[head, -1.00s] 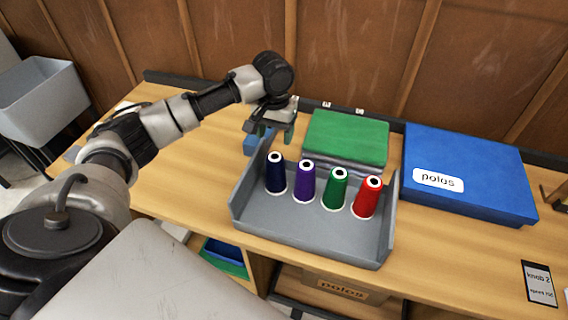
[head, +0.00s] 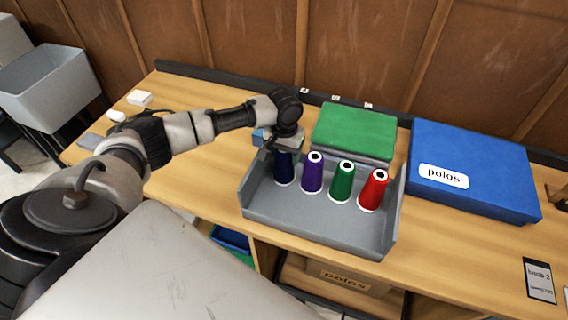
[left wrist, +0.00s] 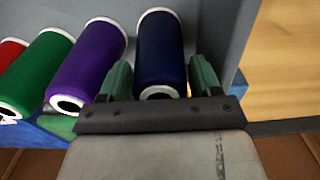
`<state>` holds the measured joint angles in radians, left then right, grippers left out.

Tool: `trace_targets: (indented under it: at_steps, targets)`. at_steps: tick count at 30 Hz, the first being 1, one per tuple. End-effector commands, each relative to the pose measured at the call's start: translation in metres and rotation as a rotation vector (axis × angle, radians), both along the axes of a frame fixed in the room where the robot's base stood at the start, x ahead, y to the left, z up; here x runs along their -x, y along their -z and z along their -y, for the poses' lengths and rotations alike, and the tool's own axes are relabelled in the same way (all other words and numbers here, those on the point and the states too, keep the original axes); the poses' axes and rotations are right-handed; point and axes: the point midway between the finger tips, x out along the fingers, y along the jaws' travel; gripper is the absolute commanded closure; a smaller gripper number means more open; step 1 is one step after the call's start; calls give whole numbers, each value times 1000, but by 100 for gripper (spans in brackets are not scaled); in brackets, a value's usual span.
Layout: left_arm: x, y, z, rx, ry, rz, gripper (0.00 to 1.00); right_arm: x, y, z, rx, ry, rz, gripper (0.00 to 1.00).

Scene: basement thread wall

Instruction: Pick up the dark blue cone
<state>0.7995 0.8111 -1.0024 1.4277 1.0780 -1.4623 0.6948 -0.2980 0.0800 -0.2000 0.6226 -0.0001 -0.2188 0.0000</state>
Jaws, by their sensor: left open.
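The dark blue cone (head: 284,168) stands upright at the left end of a row of thread cones in a grey tray (head: 310,225). My left gripper (head: 285,150) is above it, hiding its top in the head view. In the left wrist view the dark blue cone (left wrist: 161,55) lies between the two green fingers of my left gripper (left wrist: 160,80), which is open. There is a gap between the fingers and the cone. My right gripper is not in view.
A purple cone (head: 312,174) stands close to the right, then a green cone (head: 342,182) and a red cone (head: 373,190). Behind are a green box (head: 355,130) and a blue box (head: 475,170). The tray's left wall (head: 252,182) is close.

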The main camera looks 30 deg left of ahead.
Motion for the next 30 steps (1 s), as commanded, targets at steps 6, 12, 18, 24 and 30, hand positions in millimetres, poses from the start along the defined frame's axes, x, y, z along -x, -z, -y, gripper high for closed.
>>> trace_targets:
  at_steps: [6, 12, 18, 24, 30]
  targets:
    - [0, 0, 0, 0, 0, 0, 61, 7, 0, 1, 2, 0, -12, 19]
    - [0, -1, 0, 0, 0, 0, 92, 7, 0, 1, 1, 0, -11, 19]
    - [0, -2, 0, 0, 0, 1, 94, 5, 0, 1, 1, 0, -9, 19]
    - [-1, -25, 0, 1, 1, 4, 94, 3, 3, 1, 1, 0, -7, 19]
    - [-1, -67, 0, 2, 0, 5, 94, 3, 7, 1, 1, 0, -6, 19]
